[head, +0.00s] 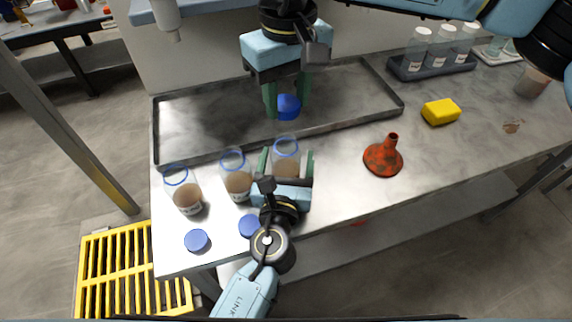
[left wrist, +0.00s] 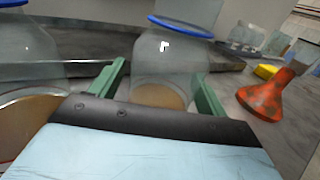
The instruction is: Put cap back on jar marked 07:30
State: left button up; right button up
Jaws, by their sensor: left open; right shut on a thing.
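Three clear jars with blue rims and brown contents stand uncapped on the steel bench: the left jar (head: 184,190), the middle jar (head: 237,178) and the right jar (head: 286,160). I cannot read their label times. My left gripper (head: 287,168) is open, its green fingers on either side of the right jar, which also shows between them in the left wrist view (left wrist: 172,65). My right gripper (head: 288,98) is shut on a blue cap (head: 288,107), held above and behind the right jar. Two more blue caps lie at the front, a left one (head: 197,240) and a right one (head: 249,226).
A shallow metal tray (head: 390,95) lies behind the jars. An orange-red funnel (head: 383,159) and a yellow sponge (head: 441,112) sit to the right. Several capped bottles stand in a dark rack (head: 433,68) at the back right. The bench between funnel and front edge is clear.

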pick_arm(q)
jog(key=c, duration=1.5)
pick_arm(e)
jog(key=shift+f, duration=2.5)
jog(key=shift+f, duration=0.9)
jog(key=shift+f, duration=0.55)
